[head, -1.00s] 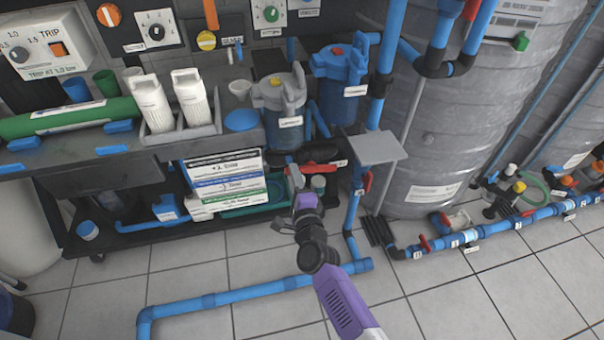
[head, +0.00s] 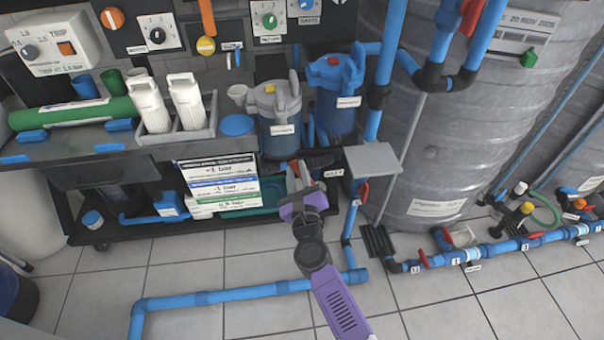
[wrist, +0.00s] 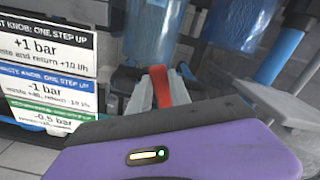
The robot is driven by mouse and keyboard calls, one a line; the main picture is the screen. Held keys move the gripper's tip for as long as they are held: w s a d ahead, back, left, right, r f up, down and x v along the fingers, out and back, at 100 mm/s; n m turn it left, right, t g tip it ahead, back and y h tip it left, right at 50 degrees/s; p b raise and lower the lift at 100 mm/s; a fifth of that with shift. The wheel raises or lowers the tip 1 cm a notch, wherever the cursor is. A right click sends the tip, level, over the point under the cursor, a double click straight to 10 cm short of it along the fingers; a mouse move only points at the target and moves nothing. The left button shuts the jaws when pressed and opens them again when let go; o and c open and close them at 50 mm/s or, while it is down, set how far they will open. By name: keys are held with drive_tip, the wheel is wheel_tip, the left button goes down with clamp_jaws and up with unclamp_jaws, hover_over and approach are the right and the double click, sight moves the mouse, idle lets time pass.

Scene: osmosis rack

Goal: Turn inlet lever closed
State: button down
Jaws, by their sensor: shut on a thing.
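The red lever (wrist: 160,86) stands between the grey fingers of my gripper (wrist: 163,92) in the wrist view, and the fingers are shut on it. In the head view my gripper (head: 298,178) reaches in below the grey-topped filter housing, and only a small red bit of the lever (head: 293,167) shows there. The lever's valve body and pipe are mostly hidden behind my purple hand. I cannot tell the lever's exact angle to its pipe.
A grey plate (head: 373,158) sits just right of my gripper, over a vertical blue pipe with another red lever (head: 363,191). Printed pressure cards (head: 222,182) stand to the left. A clear filter housing (head: 280,125) is above. The tiled floor in front holds a blue pipe (head: 240,292).

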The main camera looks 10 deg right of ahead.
drive_tip(key=d+m, duration=0.1)
drive_tip(key=m, duration=0.1)
drive_tip(key=d+m+b, duration=0.1)
drive_tip(key=m, duration=0.2)
drive_tip(key=shift+d+r, duration=0.2)
drive_tip(key=shift+d+m, duration=0.1)
drive_tip(key=shift+m, duration=0.2)
drive_tip(key=c, duration=1.2)
unclamp_jaws()
drive_tip(key=shift+s, duration=0.1)
drive_tip(key=s+p, duration=0.1)
drive_tip(key=s, duration=0.6)
drive_tip(key=shift+s, duration=0.35)
